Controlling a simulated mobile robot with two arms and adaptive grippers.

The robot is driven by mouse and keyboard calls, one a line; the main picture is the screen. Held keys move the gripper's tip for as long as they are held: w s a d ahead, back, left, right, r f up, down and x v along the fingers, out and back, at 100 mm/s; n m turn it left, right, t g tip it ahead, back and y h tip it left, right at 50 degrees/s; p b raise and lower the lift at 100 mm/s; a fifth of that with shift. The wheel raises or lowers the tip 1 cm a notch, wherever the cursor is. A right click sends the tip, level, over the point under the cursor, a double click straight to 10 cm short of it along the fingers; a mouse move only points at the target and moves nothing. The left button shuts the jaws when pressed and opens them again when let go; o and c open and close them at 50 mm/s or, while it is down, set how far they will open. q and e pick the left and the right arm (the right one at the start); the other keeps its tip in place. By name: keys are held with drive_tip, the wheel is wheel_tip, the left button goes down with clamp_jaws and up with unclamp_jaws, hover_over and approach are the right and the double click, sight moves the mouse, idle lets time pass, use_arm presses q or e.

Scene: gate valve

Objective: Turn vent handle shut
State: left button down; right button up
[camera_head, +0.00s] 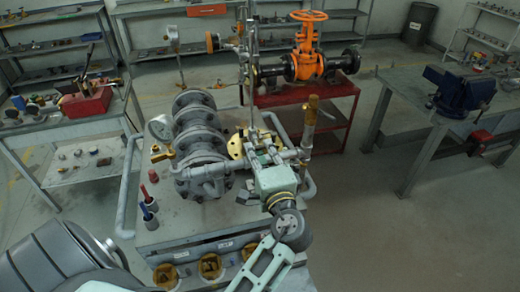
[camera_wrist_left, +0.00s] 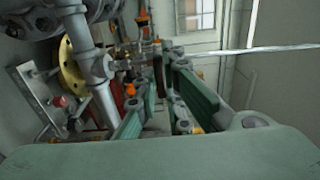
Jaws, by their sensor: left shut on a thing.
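My left gripper (camera_head: 257,140) reaches in from the bottom of the head view, over the right part of the valve bench. Its green fingers stand among the small grey pipework beside the flanged gate valve (camera_head: 200,130). In the left wrist view the fingers (camera_wrist_left: 167,62) point away from the camera, close together at their tips by small fittings. The gripper is shut on the vent handle, which is mostly hidden between and behind the fingers, so its angle cannot be told. My right gripper is not in view.
A pressure gauge (camera_head: 160,127) stands left of the valve. A brass-topped upright fitting (camera_head: 310,122) stands close right of my gripper. The grey pipe (camera_wrist_left: 91,75) runs close left of the fingers in the wrist view. An orange handwheel valve (camera_head: 307,50) sits behind.

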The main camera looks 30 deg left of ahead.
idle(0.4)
use_arm(q)
drive_tip(key=c, duration=1.9)
unclamp_jaws()
drive_tip(key=shift+o, duration=0.2)
